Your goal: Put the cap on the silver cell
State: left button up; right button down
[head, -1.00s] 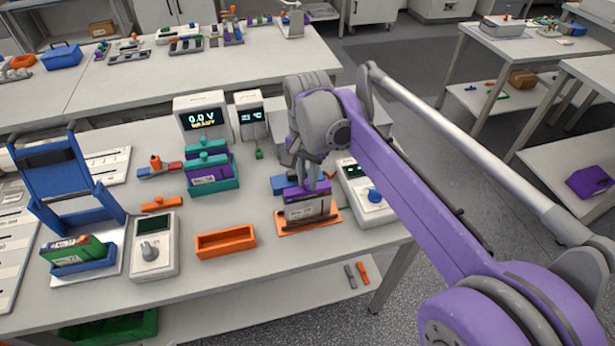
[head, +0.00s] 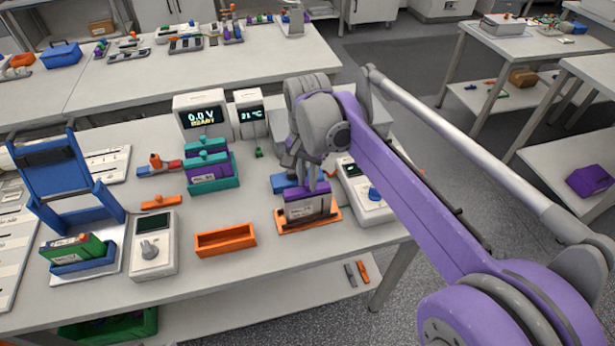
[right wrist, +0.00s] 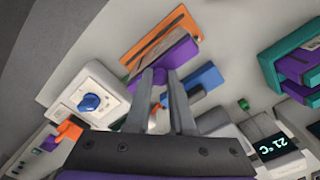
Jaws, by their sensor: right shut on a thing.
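The block is over an orange holder (head: 334,216) with a dark slot. Its top also shows between the fingers in the right wrist view (right wrist: 172,62), beside the slot of the holder (right wrist: 136,60). I cannot tell whether the block touches the holder. A loose orange piece (head: 161,203) lies on the table. My left gripper is not in view.
A meter with a blue knob (head: 372,207) stands close right of the holder, and a blue part (head: 283,182) close behind. An empty orange tray (head: 225,241) is to the left. A teal rack (head: 228,180) holds cells. A green cell (head: 88,246) sits in a blue cradle.

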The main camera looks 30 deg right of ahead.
jog(key=shift+f, duration=0.1)
dwell(0.3)
jog(key=shift+c, duration=1.1)
grip_release()
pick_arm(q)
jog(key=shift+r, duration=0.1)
pick_arm(e)
jog(key=shift+r+p, duration=2.1)
jog(key=shift+r, duration=1.45)
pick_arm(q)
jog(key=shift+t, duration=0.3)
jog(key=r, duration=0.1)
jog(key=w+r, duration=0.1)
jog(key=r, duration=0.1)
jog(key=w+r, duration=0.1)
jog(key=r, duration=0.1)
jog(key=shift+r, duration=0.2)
pick_arm(e)
grip_shut()
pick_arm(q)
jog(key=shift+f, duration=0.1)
pick_arm(e)
jog(key=shift+f, duration=0.15)
